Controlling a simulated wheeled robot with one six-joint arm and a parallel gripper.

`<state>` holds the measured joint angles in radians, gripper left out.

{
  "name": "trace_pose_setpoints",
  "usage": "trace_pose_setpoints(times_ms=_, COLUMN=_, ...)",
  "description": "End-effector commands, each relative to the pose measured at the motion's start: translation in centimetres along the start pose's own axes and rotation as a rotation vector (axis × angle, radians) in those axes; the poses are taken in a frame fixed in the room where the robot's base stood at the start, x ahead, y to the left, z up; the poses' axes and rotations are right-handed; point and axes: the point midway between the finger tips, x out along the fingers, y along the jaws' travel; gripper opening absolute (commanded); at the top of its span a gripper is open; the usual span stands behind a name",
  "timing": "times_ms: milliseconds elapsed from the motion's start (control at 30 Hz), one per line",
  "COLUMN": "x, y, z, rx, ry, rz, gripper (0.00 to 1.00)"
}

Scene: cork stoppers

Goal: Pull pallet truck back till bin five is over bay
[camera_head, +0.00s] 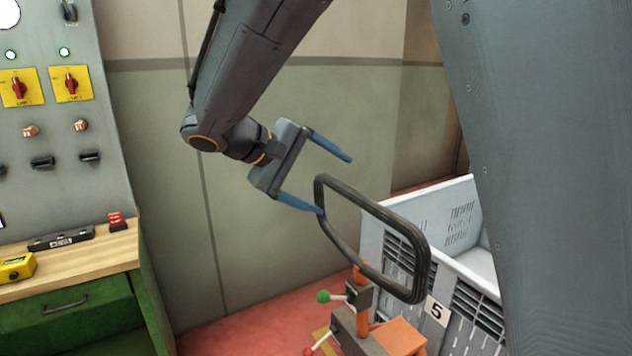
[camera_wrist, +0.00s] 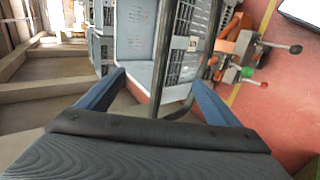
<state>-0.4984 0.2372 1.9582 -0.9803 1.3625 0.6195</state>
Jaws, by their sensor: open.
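The pallet truck's dark loop handle (camera_head: 375,205) rises at a slant above its orange body (camera_head: 400,338) in the head view. My gripper (camera_head: 336,185) is open, its two blue fingers reaching to the handle's left end. In the wrist view the handle (camera_wrist: 167,50) passes between the spread fingers of my gripper (camera_wrist: 158,77); I cannot tell whether a finger touches it. A grey slatted bin (camera_head: 447,268) stands behind the handle, by a plate marked 5 (camera_head: 437,311). My arm hides part of it. I cannot make out the bay.
A green workbench (camera_head: 90,318) with a wooden top stands at the left, under a grey control panel (camera_head: 55,130). A green-knobbed lever (camera_head: 323,297) sticks out beside the truck. Red floor (camera_head: 240,325) lies open between bench and truck.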

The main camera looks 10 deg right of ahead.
Motion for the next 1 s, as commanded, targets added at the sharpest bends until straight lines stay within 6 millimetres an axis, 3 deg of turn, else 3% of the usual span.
trace_pose_setpoints(times_ms=700, x=9.3, y=-0.2, z=0.0, rx=0.0, ry=-0.002, rz=-0.003, gripper=0.86)
trace_pose_setpoints(times_ms=1000, x=11.3, y=-0.1, z=0.0, rx=-0.001, ry=-0.001, rz=-0.002, gripper=0.86)
